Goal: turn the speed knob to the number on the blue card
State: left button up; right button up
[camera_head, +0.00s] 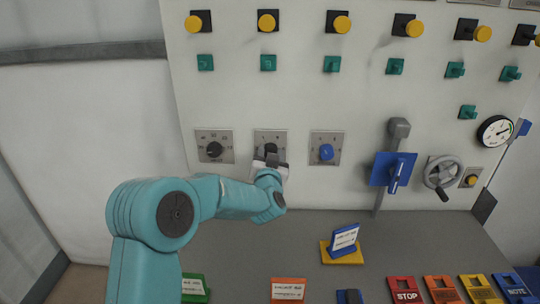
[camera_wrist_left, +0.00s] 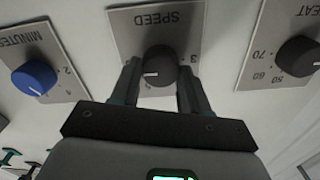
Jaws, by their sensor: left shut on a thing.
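The speed knob (camera_wrist_left: 160,64) is a dark round knob on a grey plate marked SPEED (camera_wrist_left: 113,22), seen upside down in the left wrist view. In the head view the knob (camera_head: 271,148) is partly covered by my left gripper (camera_head: 271,161). My left gripper (camera_wrist_left: 158,82) has a finger on each side of the knob and is shut on it. A white mark on the knob points to the picture's left. A 3 shows at the right; other numbers are partly hidden. A blue card (camera_head: 345,237) stands in a yellow holder; its writing is too small to read. My right gripper is out of view.
A heat knob (camera_head: 214,149) and a blue minutes knob (camera_head: 326,152) flank the speed knob closely. A blue lever (camera_head: 394,172) and a grey handwheel (camera_head: 443,173) are further right. Several coloured signs, including a red STOP sign (camera_head: 405,290), line the shelf's front.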

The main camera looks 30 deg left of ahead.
pick_arm(q)
jog(key=o, duration=1.1)
jog(key=shift+c, duration=0.2)
jog(key=b+v, duration=0.3)
jog(key=v, duration=1.3)
jog(key=shift+s, duration=0.2)
